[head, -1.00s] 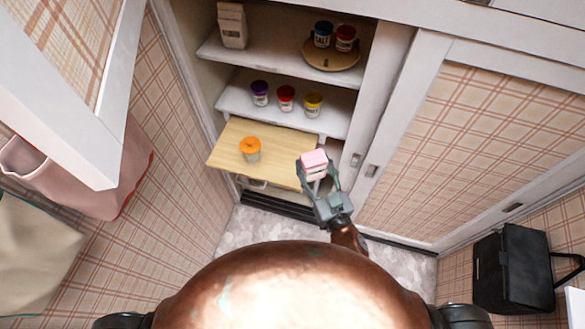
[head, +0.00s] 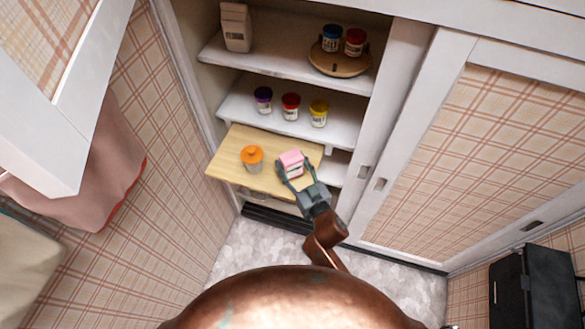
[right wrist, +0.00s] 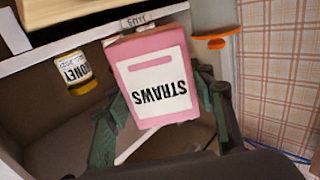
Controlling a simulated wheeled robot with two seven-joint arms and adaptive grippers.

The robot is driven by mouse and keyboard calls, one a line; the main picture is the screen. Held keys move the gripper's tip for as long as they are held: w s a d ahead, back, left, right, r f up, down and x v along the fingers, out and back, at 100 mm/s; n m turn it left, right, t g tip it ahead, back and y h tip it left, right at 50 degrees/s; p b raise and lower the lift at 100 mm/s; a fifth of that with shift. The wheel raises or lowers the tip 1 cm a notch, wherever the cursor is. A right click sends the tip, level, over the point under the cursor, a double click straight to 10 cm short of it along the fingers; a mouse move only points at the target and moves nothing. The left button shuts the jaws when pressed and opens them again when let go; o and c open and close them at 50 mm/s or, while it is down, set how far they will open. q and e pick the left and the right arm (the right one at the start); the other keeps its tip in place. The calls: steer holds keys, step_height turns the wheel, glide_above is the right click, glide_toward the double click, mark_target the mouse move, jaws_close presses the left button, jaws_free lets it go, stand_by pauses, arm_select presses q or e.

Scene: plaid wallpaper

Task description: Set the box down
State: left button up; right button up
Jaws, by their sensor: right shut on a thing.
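The box (head: 291,160) is pink and white. In the right wrist view the box (right wrist: 160,75) shows a label reading STRAWS, upside down. My right gripper (head: 295,177) is shut on it, with a finger on each side; it also shows in the right wrist view (right wrist: 165,115). In the head view the box appears over the right part of the pale wooden pull-out board (head: 235,145). Whether its underside touches the board I cannot tell. My left gripper is not in view.
An orange-lidded jar (head: 252,158) stands on the board, left of the box. Several lidded jars stand on the shelf (head: 235,105) behind. A carton (head: 236,28) and a round wooden tray (head: 340,62) with two jars are on the top shelf. The cabinet's right post (head: 385,110) is close by.

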mark_target(292, 168)
steer(key=shift+w+f, duration=0.35)
steer(key=shift+f, duration=0.05)
steer(key=f, duration=0.1)
steer(key=f+b, duration=0.1)
steer(key=f, duration=0.1)
steer(key=shift+w+f+b, duration=0.25)
steer(key=shift+w+b, duration=0.05)
steer(key=shift+b, duration=0.1)
steer(key=shift+f, duration=0.1)
steer(key=shift+f, duration=0.15)
steer(key=o, duration=1.2)
steer(key=p+v, duration=0.1)
steer(key=v, duration=1.1)
